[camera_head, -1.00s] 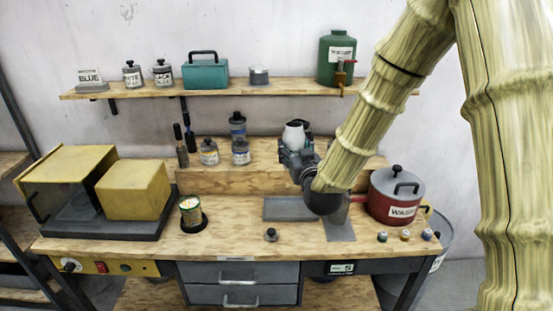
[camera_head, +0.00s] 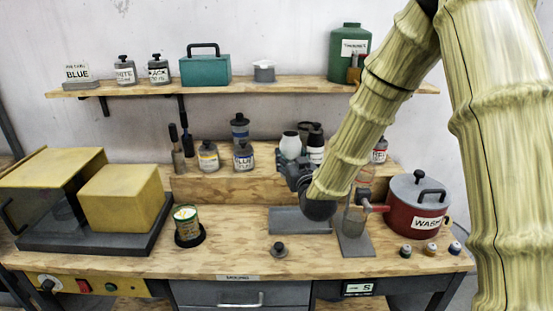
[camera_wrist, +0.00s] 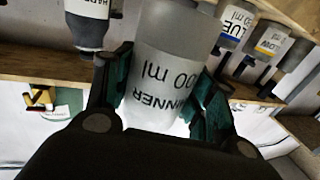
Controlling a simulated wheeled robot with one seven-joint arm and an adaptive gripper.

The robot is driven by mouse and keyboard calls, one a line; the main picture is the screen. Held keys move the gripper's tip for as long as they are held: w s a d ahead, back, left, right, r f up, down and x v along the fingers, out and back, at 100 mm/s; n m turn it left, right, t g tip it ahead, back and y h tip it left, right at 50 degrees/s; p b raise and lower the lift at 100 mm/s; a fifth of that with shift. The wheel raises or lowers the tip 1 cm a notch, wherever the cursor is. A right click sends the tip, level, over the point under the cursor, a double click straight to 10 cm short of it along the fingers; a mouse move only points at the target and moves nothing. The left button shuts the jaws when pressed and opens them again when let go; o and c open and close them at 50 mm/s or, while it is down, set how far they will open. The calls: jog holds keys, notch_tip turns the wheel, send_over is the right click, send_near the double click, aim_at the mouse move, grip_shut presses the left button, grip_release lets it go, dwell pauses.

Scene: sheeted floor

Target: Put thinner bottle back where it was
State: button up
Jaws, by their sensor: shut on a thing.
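The thinner bottle (camera_head: 290,146) is a pale grey, white-topped bottle above the bench's raised wooden step (camera_head: 225,187). In the wrist view the thinner bottle (camera_wrist: 165,75) shows its label upside down, reading "THINNER" and part of a volume in ml. My gripper (camera_head: 292,168) is shut on it, with a green-padded finger on each side of the bottle in the wrist view (camera_wrist: 168,85). The bottle looks roughly upright in the head view. My gripper hides its lower part, so I cannot tell whether its base touches the step.
A blue-label bottle (camera_head: 243,158) and a yellow-label bottle (camera_head: 208,157) stand left on the step. A dark-capped bottle (camera_head: 315,150) is close right of the held one. A red pot (camera_head: 408,215) and a metal stand (camera_head: 356,243) are at right.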

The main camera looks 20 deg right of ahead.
jog(key=shift+w+d+f+p, duration=0.15)
jog(key=shift+w+f+p, duration=0.7)
jog(key=shift+w, duration=1.45)
jog(key=shift+w+d+f+p, duration=0.1)
jog(key=shift+w+f+p, duration=0.35)
jog(key=shift+w+p, duration=1.3)
jog(key=shift+w+d+f+p, duration=0.15)
jog(key=shift+w+f+p, duration=0.4)
jog(key=shift+w, duration=2.3)
jog(key=shift+f, duration=0.6)
jog(key=shift+f, duration=0.15)
jog(key=o, duration=1.3)
jog(key=shift+o, duration=0.2)
jog(key=shift+s, duration=0.1)
